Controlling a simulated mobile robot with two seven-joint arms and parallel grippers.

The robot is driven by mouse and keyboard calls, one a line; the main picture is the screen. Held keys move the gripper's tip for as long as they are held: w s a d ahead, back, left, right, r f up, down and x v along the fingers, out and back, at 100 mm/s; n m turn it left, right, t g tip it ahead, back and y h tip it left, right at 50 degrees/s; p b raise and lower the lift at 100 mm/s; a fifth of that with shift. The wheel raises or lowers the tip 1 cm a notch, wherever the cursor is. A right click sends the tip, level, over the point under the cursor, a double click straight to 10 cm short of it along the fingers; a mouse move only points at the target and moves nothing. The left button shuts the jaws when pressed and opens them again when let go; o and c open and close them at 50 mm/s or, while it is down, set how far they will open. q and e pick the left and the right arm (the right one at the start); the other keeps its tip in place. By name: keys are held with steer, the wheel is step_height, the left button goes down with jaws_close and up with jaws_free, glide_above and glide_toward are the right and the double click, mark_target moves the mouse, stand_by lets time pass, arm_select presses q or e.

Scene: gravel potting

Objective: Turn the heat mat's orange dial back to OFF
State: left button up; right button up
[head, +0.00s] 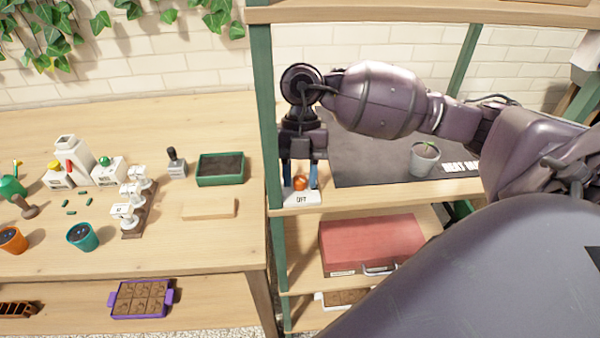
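The orange dial (300,183) sits on a small white control box (303,198) marked "OFF" at the front left of the shelf. The way the dial points is too small to read. The dark heat mat (372,172) lies on the same shelf, partly hidden behind my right arm. My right gripper (300,184) points down over the box, its two blue fingers spread on either side of the dial. A narrow gap seems to show between fingers and dial. My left gripper is out of view.
A potted seedling (425,160) stands on the mat, close to my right forearm. A green shelf post (265,130) rises just left of the gripper. A red case (368,243) lies on the shelf below. The wooden bench (190,250) at left holds pots, bottles and a green tray (220,181).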

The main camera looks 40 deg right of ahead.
steer(key=shift+c, duration=0.5)
steer(key=c, duration=0.5)
steer(key=shift+s+r+m+p, duration=0.1)
steer(key=shift+r+m+p, duration=0.15)
steer(key=shift+m+p, duration=0.65)
steer(key=shift+c, duration=0.2)
steer(key=shift+d+m+t+y+p, duration=0.1)
steer(key=shift+m+t+y+p, duration=0.3)
steer(key=shift+m+p, duration=0.3)
steer(key=m+t+p, duration=0.1)
steer(key=m+p, duration=0.1)
steer(key=p, duration=0.1)
steer(key=shift+m+y, duration=0.3)
arm_select(q)
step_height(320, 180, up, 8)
steer(key=p, duration=0.1)
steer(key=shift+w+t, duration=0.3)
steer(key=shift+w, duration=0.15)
arm_select(e)
steer(key=shift+f+m+t, duration=0.2)
steer(key=shift+m+t, duration=0.1)
steer(key=shift+m, duration=0.5)
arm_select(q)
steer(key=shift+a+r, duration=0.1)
